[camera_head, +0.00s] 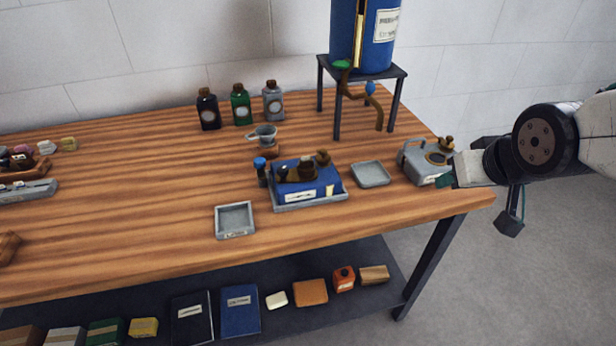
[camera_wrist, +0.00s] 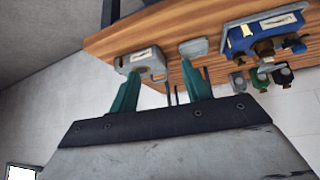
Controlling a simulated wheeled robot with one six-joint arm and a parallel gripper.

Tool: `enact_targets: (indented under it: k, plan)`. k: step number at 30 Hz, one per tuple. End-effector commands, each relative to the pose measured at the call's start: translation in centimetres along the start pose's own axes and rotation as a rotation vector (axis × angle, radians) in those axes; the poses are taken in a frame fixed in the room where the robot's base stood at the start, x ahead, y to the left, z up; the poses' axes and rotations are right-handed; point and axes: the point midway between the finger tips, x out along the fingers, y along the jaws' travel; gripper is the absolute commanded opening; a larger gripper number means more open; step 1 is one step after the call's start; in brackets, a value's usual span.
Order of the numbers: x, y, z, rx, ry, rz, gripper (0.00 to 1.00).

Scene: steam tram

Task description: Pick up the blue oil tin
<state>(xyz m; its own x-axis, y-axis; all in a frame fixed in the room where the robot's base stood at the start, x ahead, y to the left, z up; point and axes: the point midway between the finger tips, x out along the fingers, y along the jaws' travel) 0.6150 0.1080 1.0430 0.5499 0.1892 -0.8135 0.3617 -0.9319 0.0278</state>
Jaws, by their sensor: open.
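A blue tin (camera_head: 300,190) with a pale label and dark brown and brass fittings on top sits in a grey tray (camera_head: 312,204) near the table's front, right of its middle. The blue tin also shows at the upper right of the wrist view (camera_wrist: 240,38). My gripper (camera_head: 447,181) is at the table's right end, well to the right of the blue tin, beside a grey can (camera_head: 414,164). In the wrist view its two teal fingers (camera_wrist: 160,72) are apart, with nothing held between them. The tin's back is hidden in the head view.
An empty grey dish (camera_head: 371,174) lies between the blue tin and the grey can. Left of the tin is a small square tray (camera_head: 235,219). Behind are a metal cup (camera_head: 264,134), several bottles (camera_head: 241,106) and a blue drum (camera_head: 362,30) on a stand with a tap.

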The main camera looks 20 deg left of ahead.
Motion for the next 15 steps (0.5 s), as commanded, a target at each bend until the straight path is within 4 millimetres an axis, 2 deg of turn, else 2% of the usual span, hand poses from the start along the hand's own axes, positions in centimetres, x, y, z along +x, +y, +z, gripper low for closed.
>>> enact_targets:
  k: [1, 3, 6, 10, 12, 15]
  plan:
    - [2.6, -2.6, -1.2, -0.052, 0.056, -0.04, 0.48]
    - [5.3, -6.2, -2.8, -0.107, 0.156, -0.094, 0.48]
    - [8.2, -11.3, -4.2, -0.171, 0.289, -0.175, 0.48]
    - [10.3, -16.9, -4.7, -0.225, 0.426, -0.273, 0.48]
    - [10.9, -19.0, -4.6, -0.241, 0.478, -0.312, 0.48]
    - [11.2, -21.0, -4.4, -0.253, 0.527, -0.35, 0.48]
